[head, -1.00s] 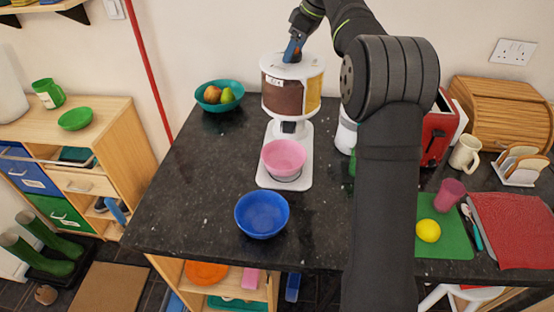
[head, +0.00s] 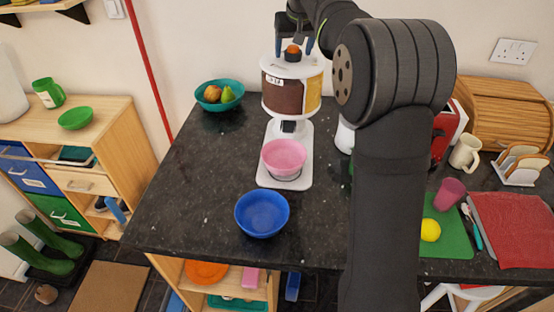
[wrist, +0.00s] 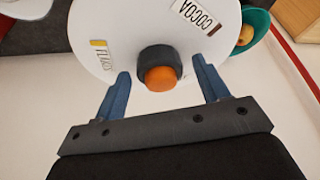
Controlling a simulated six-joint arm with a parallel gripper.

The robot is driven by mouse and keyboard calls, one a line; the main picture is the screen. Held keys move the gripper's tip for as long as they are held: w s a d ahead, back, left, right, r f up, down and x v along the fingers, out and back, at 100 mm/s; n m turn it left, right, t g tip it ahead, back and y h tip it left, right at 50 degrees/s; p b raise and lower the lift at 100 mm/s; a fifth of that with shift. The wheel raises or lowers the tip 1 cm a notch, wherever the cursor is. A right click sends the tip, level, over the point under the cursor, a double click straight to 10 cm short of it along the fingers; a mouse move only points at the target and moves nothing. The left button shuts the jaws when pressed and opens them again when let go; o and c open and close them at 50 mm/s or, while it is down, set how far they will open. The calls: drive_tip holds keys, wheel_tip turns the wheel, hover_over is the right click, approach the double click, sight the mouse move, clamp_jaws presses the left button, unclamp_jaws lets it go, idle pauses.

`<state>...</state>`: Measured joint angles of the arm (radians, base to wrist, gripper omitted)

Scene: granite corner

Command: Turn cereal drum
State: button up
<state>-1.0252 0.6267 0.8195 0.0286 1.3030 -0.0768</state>
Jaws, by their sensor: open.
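The cereal drum (head: 283,95) stands on a white dispenser base (head: 304,165), with brown and yellow sections showing on its side. Its white lid (wrist: 105,55) fills the top of the wrist view, with labels reading COCOA and one that looks like FLAKES. A dark knob with an orange top (wrist: 160,75) rises from the lid's middle. My gripper (wrist: 161,78) is open, with one blue finger on each side of the knob and a gap to each. It also shows above the drum in the head view (head: 293,46). A pink bowl (head: 284,156) sits under the drum's outlet.
A blue bowl (head: 262,213) stands in front on the dark counter (head: 200,190). A teal fruit bowl (head: 219,102) is behind to the left. A red appliance (head: 445,135), mug and green board (head: 445,238) lie right. The counter's left part is clear.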

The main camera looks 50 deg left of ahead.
drive_tip(key=shift+r+m, duration=0.3)
drive_tip(key=shift+r, duration=0.05)
drive_tip(key=v, duration=1.7)
drive_tip(key=s+a+f+n+g, duration=0.2)
drive_tip(key=s+a+f+n, duration=0.25)
drive_tip(key=s+f, duration=0.6)
drive_tip(key=n+t+h, duration=0.3)
hover_over(277, 169)
drive_tip(key=w+a, duration=0.2)
drive_tip(key=a, duration=0.7)
wheel_tip(277, 169, down, 17)
drive_tip(key=d+f+n+t, duration=0.1)
drive_tip(key=d+f, duration=0.1)
drive_tip(key=f, duration=0.1)
drive_tip(key=s+d+f+n+t, duration=0.1)
drive_tip(key=d+f, duration=0.2)
drive_tip(key=d+f+n+t, duration=0.1)
drive_tip(key=d+f, duration=0.2)
drive_tip(key=shift+s+d+f+n+h, duration=0.15)
drive_tip(key=shift+f+n+h, duration=0.15)
drive_tip(key=shift+f+n, duration=0.05)
